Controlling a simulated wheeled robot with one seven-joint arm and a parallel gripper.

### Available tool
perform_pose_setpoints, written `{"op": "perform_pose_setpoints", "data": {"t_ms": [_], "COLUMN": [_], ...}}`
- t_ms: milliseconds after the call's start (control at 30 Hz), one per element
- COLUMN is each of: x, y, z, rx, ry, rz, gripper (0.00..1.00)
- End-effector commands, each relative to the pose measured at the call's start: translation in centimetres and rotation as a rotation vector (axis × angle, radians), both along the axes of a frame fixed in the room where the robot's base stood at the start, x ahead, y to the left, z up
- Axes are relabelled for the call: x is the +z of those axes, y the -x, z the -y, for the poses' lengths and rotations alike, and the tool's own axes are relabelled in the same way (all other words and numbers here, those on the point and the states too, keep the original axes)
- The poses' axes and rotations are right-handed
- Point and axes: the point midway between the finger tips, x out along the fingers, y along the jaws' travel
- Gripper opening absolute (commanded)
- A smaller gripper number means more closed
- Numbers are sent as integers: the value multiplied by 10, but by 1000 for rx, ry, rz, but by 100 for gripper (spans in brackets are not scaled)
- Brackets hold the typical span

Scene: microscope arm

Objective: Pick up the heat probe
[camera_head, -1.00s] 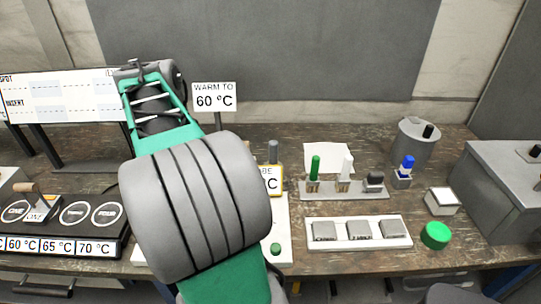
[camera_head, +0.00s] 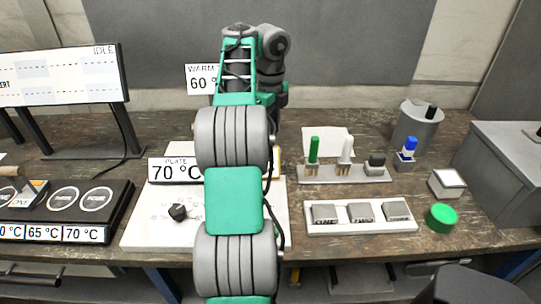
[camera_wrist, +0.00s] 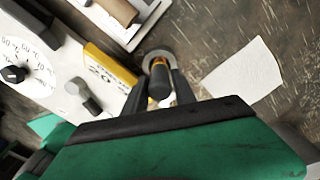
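The heat probe (camera_wrist: 159,84), a dark grey handle with an orange-copper part at its far end, shows in the wrist view at a round pale holder (camera_wrist: 158,56). My gripper (camera_wrist: 157,92) has its two dark fingers spread, one on each side of the probe handle. A narrow gap seems to show beside the handle, but finger contact is not clear. In the head view my arm hides the probe and my gripper.
A yellow-framed temperature display (camera_wrist: 108,66) stands close beside the probe, left in the wrist view. White paper (camera_wrist: 243,75) lies to the right. In the head view, a rack of colored tools (camera_head: 345,174) and a block tray (camera_head: 360,217) stand right of my arm.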

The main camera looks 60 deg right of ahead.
Motion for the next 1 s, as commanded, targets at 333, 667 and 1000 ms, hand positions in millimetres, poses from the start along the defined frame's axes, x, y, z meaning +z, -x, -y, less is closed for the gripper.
{"op": "perform_pose_setpoints", "data": {"t_ms": [333,667,1000], "x": [-28,-28,-27], "y": [-1,-1,-1], "z": [0,0,0], "rx": [2,2,2], "ry": [0,0,1], "rz": [0,-1,0], "gripper": [32,10,0]}}
